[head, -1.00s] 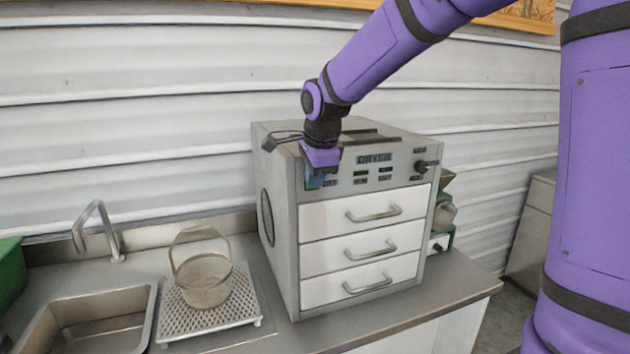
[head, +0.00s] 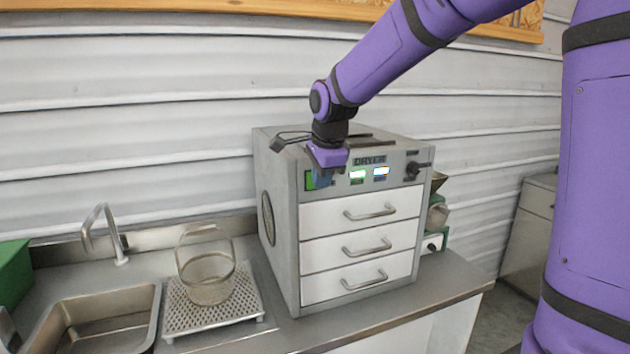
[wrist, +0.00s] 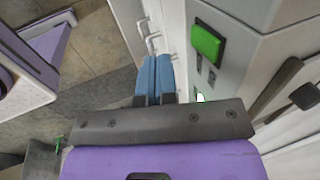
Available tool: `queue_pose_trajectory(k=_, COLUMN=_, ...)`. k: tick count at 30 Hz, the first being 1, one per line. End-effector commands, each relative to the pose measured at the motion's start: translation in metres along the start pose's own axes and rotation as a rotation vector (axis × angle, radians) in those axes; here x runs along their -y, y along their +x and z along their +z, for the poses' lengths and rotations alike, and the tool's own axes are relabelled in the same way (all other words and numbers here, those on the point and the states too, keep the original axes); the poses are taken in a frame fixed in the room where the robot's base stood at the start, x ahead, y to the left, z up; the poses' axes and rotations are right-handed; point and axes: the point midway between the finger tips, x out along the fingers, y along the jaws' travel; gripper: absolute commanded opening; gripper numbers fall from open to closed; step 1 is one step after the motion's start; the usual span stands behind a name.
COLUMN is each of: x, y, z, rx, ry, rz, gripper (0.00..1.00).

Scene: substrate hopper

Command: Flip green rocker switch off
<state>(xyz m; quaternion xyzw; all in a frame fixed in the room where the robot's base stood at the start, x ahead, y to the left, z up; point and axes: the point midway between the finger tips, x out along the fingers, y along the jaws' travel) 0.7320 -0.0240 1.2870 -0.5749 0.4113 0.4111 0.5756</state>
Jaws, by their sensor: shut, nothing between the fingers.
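The green rocker switch (wrist: 207,40) sits in a dark frame at the upper left of the grey dryer's front panel. In the head view the switch (head: 310,180) shows just left of my gripper (head: 323,180), partly covered by it. In the wrist view my gripper's blue fingers (wrist: 155,78) are together with nothing between them. They are in front of the panel, to the left of and below the switch in that picture, and look apart from it. The dryer (head: 277,240) has its displays lit green and blue.
The dryer has three closed drawers (head: 362,245) with bar handles and a black knob (head: 413,168) at right. A wire basket (head: 208,278) stands on a perforated tray (head: 240,318) by the sink (head: 105,320). A green bin (head: 12,270) is far left.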

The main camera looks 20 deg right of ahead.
Motion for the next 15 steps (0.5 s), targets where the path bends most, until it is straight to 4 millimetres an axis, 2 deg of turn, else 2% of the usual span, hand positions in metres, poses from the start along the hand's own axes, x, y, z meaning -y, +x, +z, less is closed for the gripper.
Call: queue_pose_trajectory(k=15, x=0.0, y=-0.077, z=0.001, rx=0.001, ry=-0.001, rz=-0.004, gripper=0.0)
